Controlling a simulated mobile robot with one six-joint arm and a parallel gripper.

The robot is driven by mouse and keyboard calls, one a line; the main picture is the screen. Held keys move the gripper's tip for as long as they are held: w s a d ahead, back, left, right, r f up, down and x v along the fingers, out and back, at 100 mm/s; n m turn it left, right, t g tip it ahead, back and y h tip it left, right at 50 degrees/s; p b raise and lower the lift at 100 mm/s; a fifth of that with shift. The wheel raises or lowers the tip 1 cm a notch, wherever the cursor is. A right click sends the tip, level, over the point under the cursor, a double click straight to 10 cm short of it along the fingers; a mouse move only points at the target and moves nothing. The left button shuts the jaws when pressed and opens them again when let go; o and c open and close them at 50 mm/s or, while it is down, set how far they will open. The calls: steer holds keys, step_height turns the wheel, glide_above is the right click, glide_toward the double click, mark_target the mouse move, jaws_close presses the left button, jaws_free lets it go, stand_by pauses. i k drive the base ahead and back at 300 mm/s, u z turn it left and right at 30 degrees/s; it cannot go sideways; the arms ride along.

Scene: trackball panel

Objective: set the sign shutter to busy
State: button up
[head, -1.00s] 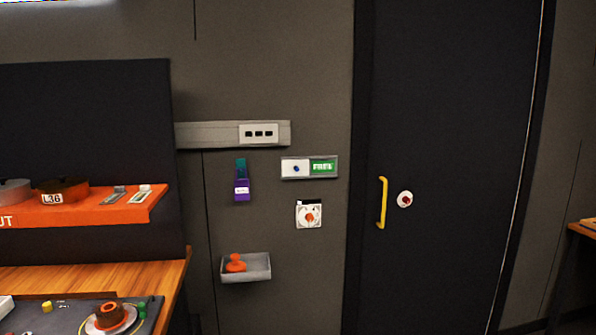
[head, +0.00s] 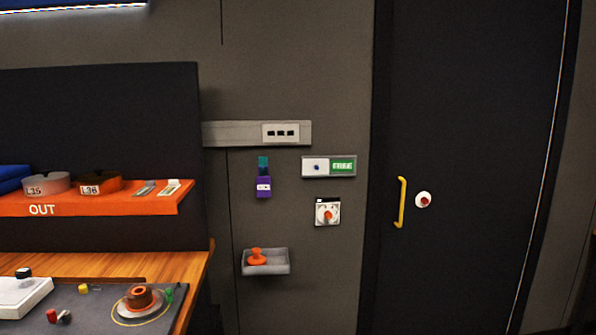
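The sign (head: 329,167) is a small grey-framed plate on the wall, left of the dark door. Its right part is a green field (head: 343,166) reading FREE. Its left part is a white shutter (head: 312,167) with a small blue knob (head: 317,168), and it covers the left half of the frame. My gripper is not in the head view, and nothing touches the sign.
A rotary switch (head: 327,212) is below the sign, and a grey tray (head: 266,262) with an orange object is lower left. A purple holder (head: 263,186) hangs left. The door has a yellow handle (head: 401,202). A wooden desk (head: 196,272) stands at the left.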

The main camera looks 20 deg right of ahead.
mark_target(310, 166)
steer(key=z, duration=0.3)
steer(key=k, duration=0.2)
steer(key=u, duration=2.1)
steer(key=k, duration=1.35)
steer(key=z, duration=0.95)
steer(key=i, duration=1.45)
steer(key=z, duration=0.05)
